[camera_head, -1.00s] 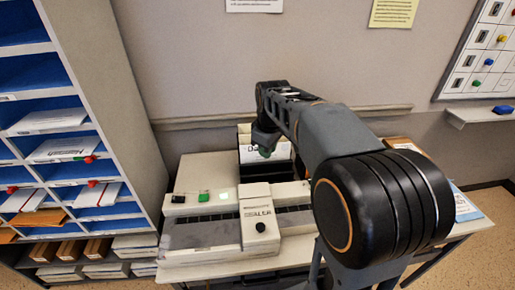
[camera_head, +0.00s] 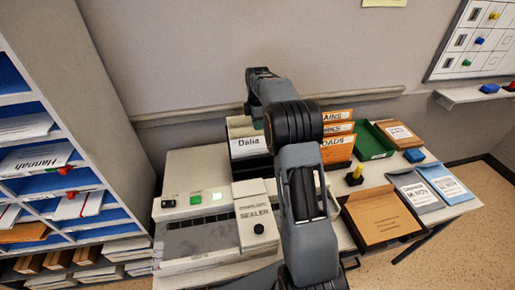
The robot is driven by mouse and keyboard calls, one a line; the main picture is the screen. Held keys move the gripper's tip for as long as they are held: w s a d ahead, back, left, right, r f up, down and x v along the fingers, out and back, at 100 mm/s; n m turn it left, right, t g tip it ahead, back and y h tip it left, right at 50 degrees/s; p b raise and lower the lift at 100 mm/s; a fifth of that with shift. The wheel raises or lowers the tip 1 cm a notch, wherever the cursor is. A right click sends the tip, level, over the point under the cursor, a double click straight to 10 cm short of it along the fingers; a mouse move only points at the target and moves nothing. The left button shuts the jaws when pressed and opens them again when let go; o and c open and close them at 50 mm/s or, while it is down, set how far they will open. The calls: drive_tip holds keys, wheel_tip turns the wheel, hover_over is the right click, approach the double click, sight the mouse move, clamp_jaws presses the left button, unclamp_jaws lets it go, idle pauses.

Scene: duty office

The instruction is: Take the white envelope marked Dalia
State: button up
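The white envelope marked Dalia (camera_head: 249,146) stands upright at the front of a dark holder behind the sealer, its lettering facing me. Other pale envelopes or dividers stand behind it. My arm crosses the middle of the view, and its far end reaches down just above and behind the envelope's right side. My gripper's fingers are hidden or too dark to make out there, so I cannot tell whether they are open or touch the envelope.
The sealer (camera_head: 255,222) stands on the table in front of the holder. Orange envelopes (camera_head: 338,142) stand right of my arm. A green tray (camera_head: 374,142), a stamp (camera_head: 354,176), a brown folder (camera_head: 381,215) and grey and blue envelopes lie further right. Pigeonhole shelves (camera_head: 112,120) rise at left.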

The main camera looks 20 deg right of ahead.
sight(257, 137)
drive_tip(key=shift+w+f+p, duration=0.1)
drive_tip(key=shift+f+p, duration=0.4)
drive_tip(key=shift+f, duration=3.2)
drive_tip(key=shift+c, duration=0.5)
clamp_jaws()
drive_tip(key=shift+r, duration=0.15)
